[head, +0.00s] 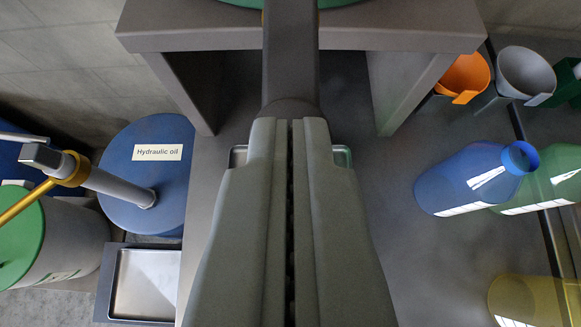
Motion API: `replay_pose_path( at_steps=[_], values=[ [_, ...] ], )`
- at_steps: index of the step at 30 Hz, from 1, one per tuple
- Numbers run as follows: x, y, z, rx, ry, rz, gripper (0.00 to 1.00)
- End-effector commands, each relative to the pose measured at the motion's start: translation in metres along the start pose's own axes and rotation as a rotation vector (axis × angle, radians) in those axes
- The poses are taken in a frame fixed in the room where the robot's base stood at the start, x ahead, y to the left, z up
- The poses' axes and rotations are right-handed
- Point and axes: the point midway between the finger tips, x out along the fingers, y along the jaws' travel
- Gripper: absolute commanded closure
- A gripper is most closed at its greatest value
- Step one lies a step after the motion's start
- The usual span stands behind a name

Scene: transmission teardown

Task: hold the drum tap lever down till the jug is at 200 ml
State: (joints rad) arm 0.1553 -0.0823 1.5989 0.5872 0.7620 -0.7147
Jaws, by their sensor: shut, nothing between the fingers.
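My gripper (290,125) fills the middle of the head view, its two fingers shut together with a thin dark slit between them. A dark grey bar with a rounded end (290,65) runs down from the top edge to the fingertips; it looks like the drum tap lever. The fingertips meet or overlap its end, but I cannot tell whether they press on it. A sliver of a green drum (232,2) shows behind it on a grey stand (185,28). I see no jug or level mark under the tap; my gripper hides that area.
Pale tray edges (343,156) show on both sides of my fingers. A blue hydraulic oil drum (135,190) with a pump stands left, above a metal tray (146,285). On the right are a blue bottle (450,185), a green bottle (550,180), a yellow container (530,298) and an orange cup (465,75).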

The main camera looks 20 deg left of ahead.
Motion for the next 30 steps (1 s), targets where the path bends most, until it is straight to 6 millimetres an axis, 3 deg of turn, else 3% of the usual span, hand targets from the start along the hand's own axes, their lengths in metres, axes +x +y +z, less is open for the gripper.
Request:
replay_pose_path(
  at_steps=[30],
  values=[
    [-0.008,0.000,-0.013,0.000,-0.001,0.000,1.00]
  ],
)
